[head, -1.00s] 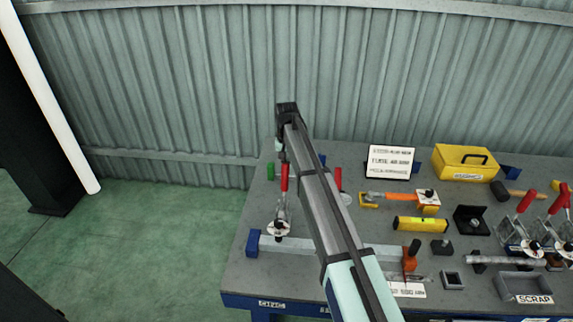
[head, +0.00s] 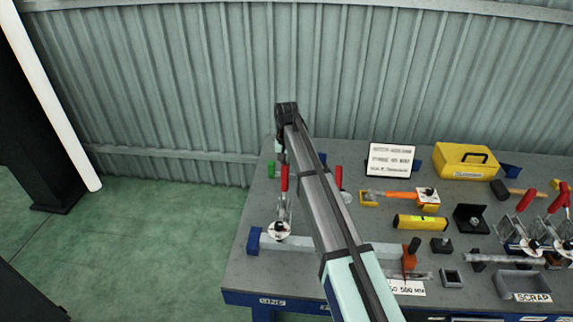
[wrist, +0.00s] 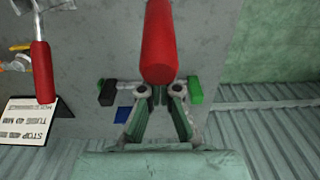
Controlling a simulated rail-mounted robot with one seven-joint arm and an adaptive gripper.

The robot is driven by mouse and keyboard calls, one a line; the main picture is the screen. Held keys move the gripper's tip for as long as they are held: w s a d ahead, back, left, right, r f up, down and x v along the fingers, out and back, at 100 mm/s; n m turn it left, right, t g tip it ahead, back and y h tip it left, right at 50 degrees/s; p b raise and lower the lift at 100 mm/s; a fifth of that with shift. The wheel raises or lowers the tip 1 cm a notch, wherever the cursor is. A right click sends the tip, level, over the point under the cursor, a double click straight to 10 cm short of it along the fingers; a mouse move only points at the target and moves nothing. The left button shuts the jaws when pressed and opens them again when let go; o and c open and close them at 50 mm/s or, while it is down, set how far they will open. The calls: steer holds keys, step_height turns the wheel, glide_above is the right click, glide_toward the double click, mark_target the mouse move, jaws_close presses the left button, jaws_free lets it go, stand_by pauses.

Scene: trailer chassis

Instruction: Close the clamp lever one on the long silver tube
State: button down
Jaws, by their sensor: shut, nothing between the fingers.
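The long silver tube (head: 305,243) lies along the left front of the workbench, between a blue stop (head: 254,239) and an orange end piece (head: 410,257). A toggle clamp (head: 279,229) stands at its left part with its red lever (head: 284,178) upright. A second red lever (head: 338,178) shows beside my arm, which hides its clamp and the tube's middle. My gripper (head: 281,155) is shut and empty, just above the left lever's top. In the wrist view the red lever (wrist: 159,45) looms large at my fingertips (wrist: 160,95); I cannot tell whether they touch.
The floor left of the bench is clear.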

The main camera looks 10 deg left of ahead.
steer(key=shift+s, duration=0.3)
steer(key=shift+s+r, duration=0.2)
steer(key=shift+s, duration=0.7)
steer(key=shift+w+r+p, duration=0.1)
steer(key=shift+r+p, duration=1.95)
steer(key=shift+r, duration=1.95)
